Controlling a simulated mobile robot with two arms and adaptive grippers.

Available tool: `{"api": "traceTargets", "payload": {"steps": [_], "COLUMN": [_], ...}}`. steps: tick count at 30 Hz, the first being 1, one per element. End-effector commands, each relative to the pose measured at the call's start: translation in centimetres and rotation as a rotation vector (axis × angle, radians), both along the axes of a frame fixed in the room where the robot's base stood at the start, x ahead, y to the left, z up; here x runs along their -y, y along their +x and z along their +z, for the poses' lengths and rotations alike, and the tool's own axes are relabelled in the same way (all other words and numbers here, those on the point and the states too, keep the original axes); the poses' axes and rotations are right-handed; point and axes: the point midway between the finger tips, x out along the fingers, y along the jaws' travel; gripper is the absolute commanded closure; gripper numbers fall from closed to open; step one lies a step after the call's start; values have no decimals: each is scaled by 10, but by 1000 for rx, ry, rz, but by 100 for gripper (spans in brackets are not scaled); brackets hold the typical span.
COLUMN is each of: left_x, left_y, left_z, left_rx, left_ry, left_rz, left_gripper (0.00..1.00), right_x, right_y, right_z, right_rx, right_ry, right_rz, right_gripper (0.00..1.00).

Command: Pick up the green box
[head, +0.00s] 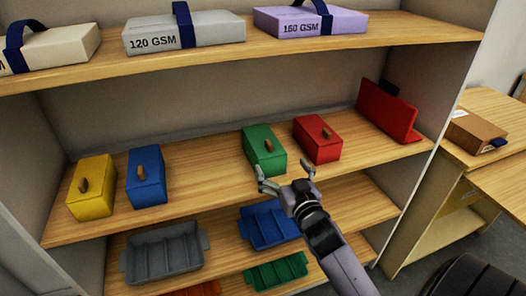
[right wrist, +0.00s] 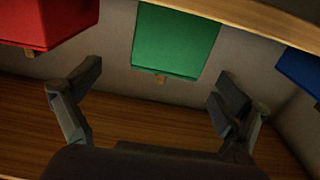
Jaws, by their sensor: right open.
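The green box (head: 264,149) stands on the middle shelf, between the blue box and the red box, with a brown handle on its front. My right gripper (head: 284,181) is open and empty, just in front of the green box and near its lower front in the head view. In the right wrist view the green box (right wrist: 174,42) appears ahead, between the two spread fingers of the gripper (right wrist: 160,92) and apart from them. My left gripper is not in view.
A red box (head: 317,139) stands close on the right, a blue box (head: 146,176) and a yellow box (head: 91,188) on the left. A red binder-like object (head: 388,111) is farther right. Grey, blue and green trays sit on shelves below; the upper shelf (head: 230,58) overhangs.

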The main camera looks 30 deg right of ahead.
Motion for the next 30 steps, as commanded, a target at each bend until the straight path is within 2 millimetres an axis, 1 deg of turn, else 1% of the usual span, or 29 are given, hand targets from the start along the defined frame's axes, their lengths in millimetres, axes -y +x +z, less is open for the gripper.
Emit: {"api": "traceTargets", "payload": {"steps": [1,3,6,11,16,18,21,24,30], "left_x": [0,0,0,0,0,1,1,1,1], "left_y": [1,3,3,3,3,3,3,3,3], "left_z": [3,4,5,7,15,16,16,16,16], "left_rx": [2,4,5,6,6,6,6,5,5], "left_ry": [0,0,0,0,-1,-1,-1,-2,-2], "left_rz": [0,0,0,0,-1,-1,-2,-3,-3], "left_gripper": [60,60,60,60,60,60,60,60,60], "right_x": [2,5,7,9,9,10,13,14,14], "right_y": [11,23,34,43,67,78,88,91,91], "right_z": [2,2,1,2,8,8,6,5,5], "right_rx": [1,1,1,1,2,1,0,-1,-1], "right_ry": [0,1,0,1,1,0,0,0,0], "right_rz": [1,1,1,1,1,1,1,1,1], "right_gripper": [5,5,5,5,5,5,5,5,6]}}
